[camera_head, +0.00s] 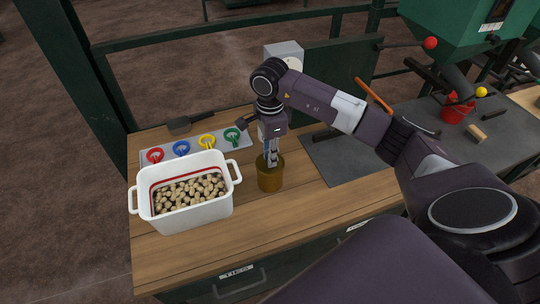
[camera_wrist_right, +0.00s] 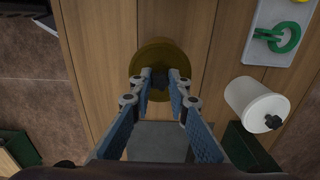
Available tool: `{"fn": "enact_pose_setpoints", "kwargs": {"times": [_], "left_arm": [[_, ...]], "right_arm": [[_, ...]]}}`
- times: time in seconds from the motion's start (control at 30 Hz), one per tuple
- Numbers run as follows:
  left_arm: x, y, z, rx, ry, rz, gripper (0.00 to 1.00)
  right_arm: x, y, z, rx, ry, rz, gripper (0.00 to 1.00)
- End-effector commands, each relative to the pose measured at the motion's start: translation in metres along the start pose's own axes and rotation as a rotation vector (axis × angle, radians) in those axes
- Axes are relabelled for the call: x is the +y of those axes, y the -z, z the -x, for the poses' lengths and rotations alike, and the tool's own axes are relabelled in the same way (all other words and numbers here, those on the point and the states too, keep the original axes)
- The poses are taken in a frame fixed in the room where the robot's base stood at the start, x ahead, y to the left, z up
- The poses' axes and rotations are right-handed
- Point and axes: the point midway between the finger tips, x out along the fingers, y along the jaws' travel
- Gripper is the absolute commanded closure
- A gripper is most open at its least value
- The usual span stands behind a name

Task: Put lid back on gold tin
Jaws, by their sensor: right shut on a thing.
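The gold tin (camera_head: 270,180) stands upright on the wooden bench, right of the white tub. My right gripper (camera_head: 271,162) points straight down at the top of the tin. In the right wrist view a round gold top (camera_wrist_right: 150,56) lies below the fingers. My right gripper (camera_wrist_right: 166,80) is shut on a dark part at its middle, which looks like the lid's knob. The fingers hide most of that part. I cannot tell whether the lid sits fully on the tin or slightly above it. My left gripper is not in view.
A white tub (camera_head: 190,217) of nut-like pieces stands left of the tin. Behind it a grey plate (camera_head: 220,141) carries coloured rings. A dark mat (camera_head: 340,155) lies to the right, with a red bucket (camera_head: 455,109) beyond. The bench front near the tin is clear.

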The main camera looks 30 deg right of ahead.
Motion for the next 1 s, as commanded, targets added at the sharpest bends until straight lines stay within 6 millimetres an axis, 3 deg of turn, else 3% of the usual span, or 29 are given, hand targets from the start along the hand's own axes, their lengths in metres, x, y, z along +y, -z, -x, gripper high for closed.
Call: {"fn": "enact_pose_setpoints", "kwargs": {"times": [0.33,0.37,0.53,0.73,0.9,1.0], "left_arm": [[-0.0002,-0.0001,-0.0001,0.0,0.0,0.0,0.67],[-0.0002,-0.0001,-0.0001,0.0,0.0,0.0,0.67],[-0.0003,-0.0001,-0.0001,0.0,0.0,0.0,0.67],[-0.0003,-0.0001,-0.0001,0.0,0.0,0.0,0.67],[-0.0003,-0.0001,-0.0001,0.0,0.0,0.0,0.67],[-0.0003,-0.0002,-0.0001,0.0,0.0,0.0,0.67]], "right_arm": [[0.0001,-0.0002,0.0,0.0,0.0,0.0,1.0],[0.0001,-0.0002,0.0,0.0,0.0,0.001,0.82],[0.0001,-0.0002,-0.0001,0.0,0.0,0.001,0.64],[0.0002,-0.0003,-0.0001,0.0,0.0,0.001,0.64],[0.0002,-0.0003,-0.0002,0.0,-0.001,0.001,0.46],[0.0002,-0.0003,-0.0002,0.0,-0.001,0.001,0.46]]}}
